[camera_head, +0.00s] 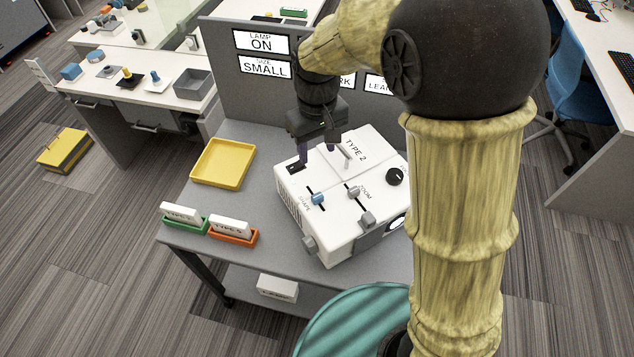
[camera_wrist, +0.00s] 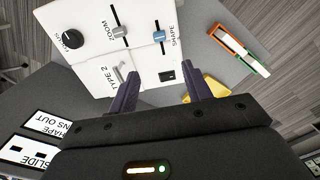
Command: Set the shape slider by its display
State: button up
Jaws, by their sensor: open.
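A white box-shaped device (camera_head: 335,235) marked TYPE 2 stands on the grey table. Its shape slider (camera_head: 318,198) has a blue knob in a dark slot; it also shows in the wrist view (camera_wrist: 159,35), beyond the fingertips. My gripper (camera_head: 317,155) is open and empty above the device's back part, behind the blue knob and apart from it. In the wrist view its two dark fingers (camera_wrist: 160,80) are spread wide. A display reading SHAPE (camera_wrist: 47,124), upside down and partly cut off, shows in the wrist view; my arm hides part of the display row in the head view.
The grey zoom slider (camera_head: 353,192), black focus knob (camera_head: 395,176) and a small lever (camera_head: 346,155) are on the device's top. A yellow tray (camera_head: 222,163), green holder (camera_head: 185,222) and orange holder (camera_head: 233,235) stand to its left. A grey panel (camera_head: 225,75) rises behind.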

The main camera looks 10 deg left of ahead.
aim_at(317, 196)
jog(key=shift+f, duration=0.15)
notch_tip(317, 196, down, 17)
jog(key=p, duration=0.3)
jog(key=shift+f, duration=0.15)
dwell(0.4)
jog(key=shift+c, duration=0.4)
